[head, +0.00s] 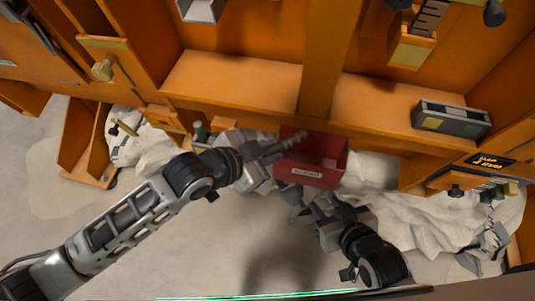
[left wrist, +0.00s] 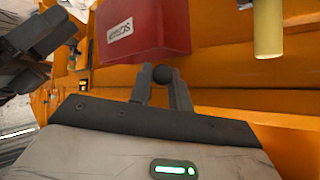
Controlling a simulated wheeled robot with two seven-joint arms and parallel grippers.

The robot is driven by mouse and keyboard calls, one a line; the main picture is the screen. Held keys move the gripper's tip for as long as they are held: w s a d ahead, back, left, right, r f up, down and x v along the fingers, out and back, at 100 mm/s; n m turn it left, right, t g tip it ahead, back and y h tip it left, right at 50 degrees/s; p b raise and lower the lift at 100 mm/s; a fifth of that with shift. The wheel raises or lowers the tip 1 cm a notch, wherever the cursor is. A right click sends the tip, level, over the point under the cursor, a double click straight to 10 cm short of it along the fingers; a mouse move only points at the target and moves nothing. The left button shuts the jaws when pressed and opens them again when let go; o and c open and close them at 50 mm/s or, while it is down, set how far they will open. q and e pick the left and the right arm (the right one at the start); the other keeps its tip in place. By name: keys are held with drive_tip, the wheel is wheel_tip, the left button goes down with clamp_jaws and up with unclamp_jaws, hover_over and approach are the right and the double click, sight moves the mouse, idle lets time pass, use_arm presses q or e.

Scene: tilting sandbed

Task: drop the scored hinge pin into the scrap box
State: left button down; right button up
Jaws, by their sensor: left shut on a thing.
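The red scrap box (head: 328,157) with a white label stands at the middle of the head view. It also shows at the top of the left wrist view (left wrist: 168,38). My left gripper (head: 288,144) reaches in at the box's left rim. In the left wrist view its two fingers (left wrist: 163,85) are shut on a dark, round-ended thing, which looks like the end of the hinge pin (left wrist: 163,74). Any score mark is not visible. My right gripper (head: 312,207) is just below the box in the head view; its finger gap is unclear.
Orange shelving with compartments runs behind the box. A grey-green device (head: 451,119) sits on the right shelf. A pale, crumpled mound (head: 420,220) lies right of my right arm. A yellow cylinder (left wrist: 268,28) shows right of the box in the left wrist view.

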use_arm(q)
drive_tip(key=shift+r, duration=0.1)
drive_tip(key=shift+f, duration=0.5)
drive_tip(key=c, duration=1.3)
unclamp_jaws()
drive_tip(key=shift+r, duration=0.35)
drive_tip(key=v, duration=1.2)
drive_tip(key=s+a+f+n+t+y, duration=0.1)
drive_tip(key=a+f+n+y, duration=0.2)
drive_tip(key=f, duration=0.4)
drive_tip(key=s+a+f+n+t+y, duration=0.1)
drive_tip(key=s+a+f+n+y, duration=0.1)
drive_tip(key=a+f+n, duration=0.4)
drive_tip(key=shift+f+n+t+y, duration=0.4)
drive_tip(key=shift+f+n+y, duration=0.2)
drive_tip(key=shift+f+n, duration=0.45)
